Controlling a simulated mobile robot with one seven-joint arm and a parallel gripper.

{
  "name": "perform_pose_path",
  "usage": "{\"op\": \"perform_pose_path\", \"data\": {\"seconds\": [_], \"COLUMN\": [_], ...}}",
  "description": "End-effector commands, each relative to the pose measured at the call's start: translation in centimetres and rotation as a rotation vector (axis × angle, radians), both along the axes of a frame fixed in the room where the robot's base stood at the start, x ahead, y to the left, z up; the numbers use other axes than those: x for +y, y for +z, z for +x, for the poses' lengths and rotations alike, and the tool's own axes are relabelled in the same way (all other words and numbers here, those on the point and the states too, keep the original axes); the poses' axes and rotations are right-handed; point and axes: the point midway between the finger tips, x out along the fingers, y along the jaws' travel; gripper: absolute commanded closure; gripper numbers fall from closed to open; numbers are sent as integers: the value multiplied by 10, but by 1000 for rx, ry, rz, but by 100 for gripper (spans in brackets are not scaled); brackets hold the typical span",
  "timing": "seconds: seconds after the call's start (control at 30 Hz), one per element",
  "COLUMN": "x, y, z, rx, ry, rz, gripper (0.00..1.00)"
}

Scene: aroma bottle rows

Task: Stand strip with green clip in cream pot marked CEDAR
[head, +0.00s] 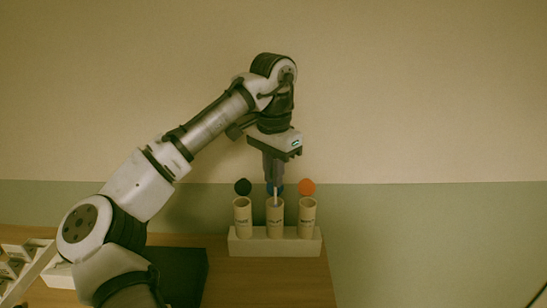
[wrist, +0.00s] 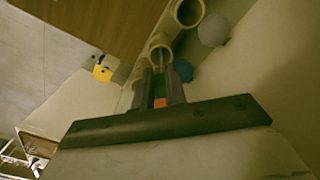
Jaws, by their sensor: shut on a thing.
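My gripper (head: 274,184) is shut on a thin pale strip (head: 275,197) and points straight down over the middle of three cream pots. The strip hangs upright, its lower end at the mouth of the middle pot (head: 276,220); how deep it reaches is unclear. In the wrist view my gripper (wrist: 160,84) has a small greenish part between its fingers, perhaps the clip. The middle pot (wrist: 160,41) lies just beyond the fingertips there. The left pot (head: 242,218) and right pot (head: 307,218) stand either side. The dark lettering on the pots is too small to read.
The pots stand in a pale block (head: 275,246) near the table's (head: 280,285) right edge. A dark tray (head: 190,275) and a pale rack (head: 30,275) lie left.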

Motion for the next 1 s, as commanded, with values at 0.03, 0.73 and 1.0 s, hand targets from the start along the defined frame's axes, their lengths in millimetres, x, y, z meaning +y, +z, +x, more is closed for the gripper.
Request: {"op": "perform_pose_path", "data": {"seconds": [0.03, 0.73, 1.0], "x": [0, 0, 0], "y": [-7, -45, -44], "z": [0, 0, 0], "rx": [3, 0, 0], "ry": [-2, -1, -1], "rz": [-1, 0, 0], "gripper": [100, 100, 63]}}
